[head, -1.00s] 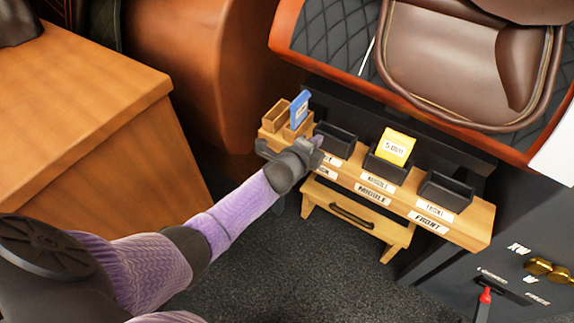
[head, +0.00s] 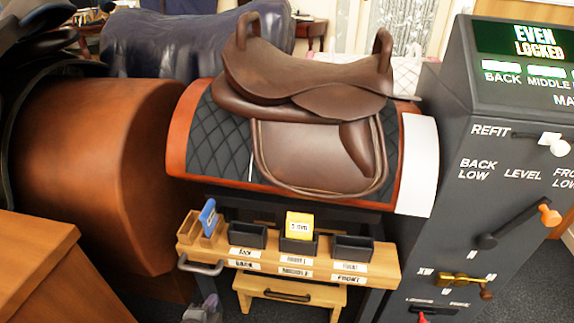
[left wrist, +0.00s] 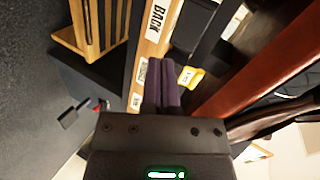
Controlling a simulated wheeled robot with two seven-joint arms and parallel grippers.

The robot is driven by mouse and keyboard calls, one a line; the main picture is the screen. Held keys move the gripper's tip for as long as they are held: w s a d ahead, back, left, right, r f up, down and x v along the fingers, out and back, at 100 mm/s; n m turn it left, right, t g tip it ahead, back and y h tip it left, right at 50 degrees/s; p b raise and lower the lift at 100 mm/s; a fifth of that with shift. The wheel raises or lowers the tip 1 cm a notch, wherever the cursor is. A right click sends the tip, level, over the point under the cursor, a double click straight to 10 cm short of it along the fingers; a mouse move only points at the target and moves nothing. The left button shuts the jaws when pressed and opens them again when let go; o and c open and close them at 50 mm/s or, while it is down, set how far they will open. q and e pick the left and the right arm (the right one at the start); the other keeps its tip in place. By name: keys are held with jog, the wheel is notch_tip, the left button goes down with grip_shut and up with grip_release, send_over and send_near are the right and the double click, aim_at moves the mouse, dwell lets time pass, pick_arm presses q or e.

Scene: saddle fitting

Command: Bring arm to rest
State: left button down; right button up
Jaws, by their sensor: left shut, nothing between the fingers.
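My left gripper (head: 205,308) shows at the bottom edge of the head view, in front of and below the left end of the wooden rack (head: 388,272). In the left wrist view its two purple fingers (left wrist: 162,88) are together with nothing between them, near the rack's labelled front (left wrist: 158,35). Most of my left arm is out of view. My right gripper is in neither view.
The rack holds three black trays; a yellow 5 mm block (head: 299,226) sits in the middle one. A blue piece (head: 208,217) stands in a wooden holder. A brown saddle (head: 300,75) rests above. A grey panel (head: 470,130) reading EVEN LOCKED stands right; a wooden cabinet (head: 40,265) left.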

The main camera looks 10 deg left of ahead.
pick_arm(q)
jog(key=s+f+n+g, duration=0.5)
jog(key=s+f, duration=0.7)
jog(key=s, duration=0.2)
jog(key=s+f+n+g, duration=0.3)
jog(key=s, duration=0.7)
jog(key=s+f+n+g, duration=0.3)
jog(key=s+f+g, duration=0.1)
jog(key=s, duration=0.7)
jog(key=s+n+g, duration=0.2)
jog(key=s+g, duration=0.1)
jog(key=s, duration=0.9)
jog(key=w+r+t+p, duration=0.1)
jog(key=w+r+p, duration=0.3)
jog(key=r+p, duration=1)
jog(key=shift+d+t+y, duration=0.25)
jog(key=shift+t+y, duration=0.05)
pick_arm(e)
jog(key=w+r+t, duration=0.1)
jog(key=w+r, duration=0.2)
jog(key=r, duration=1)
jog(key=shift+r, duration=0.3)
